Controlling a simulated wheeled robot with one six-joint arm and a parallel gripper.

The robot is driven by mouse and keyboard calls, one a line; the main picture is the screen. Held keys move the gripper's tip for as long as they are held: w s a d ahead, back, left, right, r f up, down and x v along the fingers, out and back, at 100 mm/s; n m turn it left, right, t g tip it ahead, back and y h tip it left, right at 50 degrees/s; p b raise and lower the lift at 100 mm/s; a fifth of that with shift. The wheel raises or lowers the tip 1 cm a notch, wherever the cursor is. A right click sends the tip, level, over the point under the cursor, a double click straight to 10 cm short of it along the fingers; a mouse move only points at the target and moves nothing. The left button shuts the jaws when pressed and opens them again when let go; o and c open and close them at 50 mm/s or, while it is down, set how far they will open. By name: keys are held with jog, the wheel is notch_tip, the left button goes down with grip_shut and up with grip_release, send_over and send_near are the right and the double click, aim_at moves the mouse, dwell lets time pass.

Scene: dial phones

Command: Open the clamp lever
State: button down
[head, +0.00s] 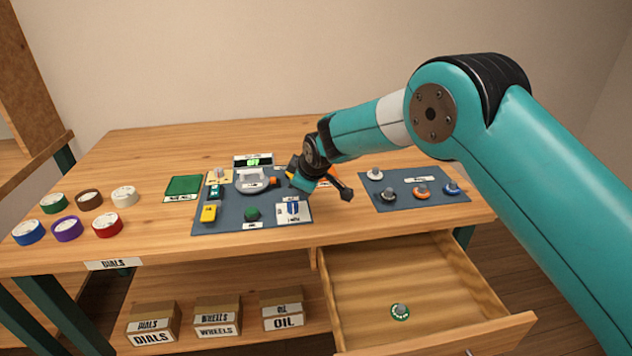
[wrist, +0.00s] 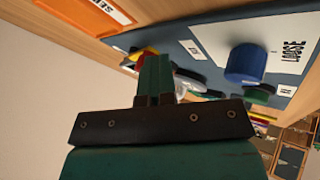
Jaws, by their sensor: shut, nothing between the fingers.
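My gripper (head: 304,184) is over the right part of the blue-grey mat (head: 232,217). In the wrist view its green fingers (wrist: 154,72) are together with nothing between them. A small yellow and red piece (wrist: 144,55) shows just beyond the fingertips; it may be the clamp lever, but its shape is mostly hidden, and I cannot tell whether the fingers touch it. In the head view, a grey round device (head: 251,185) with an orange part (head: 274,181) sits left of my gripper. My gripper and wrist cover the area right of it.
A blue cylinder (wrist: 246,63) stands by a card marked LOOSE (wrist: 294,50). Several knobs are on the right mat (head: 405,199). Tape-like rolls (head: 67,228) stand left. An open drawer (head: 450,300) juts out below.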

jog(key=shift+w+a, duration=0.1)
jog(key=shift+a, duration=0.1)
jog(key=shift+a+r, duration=0.1)
jog(key=shift+w+a+r, duration=0.1)
jog(key=shift+w+a, duration=0.2)
jog(key=shift+a, duration=0.2)
jog(key=shift+d, duration=0.1)
jog(key=shift+s+a, duration=0.25)
jog(key=shift+s, duration=0.1)
jog(key=s+a, duration=0.1)
jog(key=s, duration=0.2)
jog(key=s+a+r, duration=0.1)
jog(key=shift+s+a, duration=0.25)
jog(key=shift+a, duration=0.05)
jog(key=s+r, duration=0.5)
jog(key=r, duration=0.1)
jog(key=shift+s+d+r+b, duration=0.2)
jog(key=shift+d+r+b, duration=0.1)
jog(key=shift+b, duration=0.1)
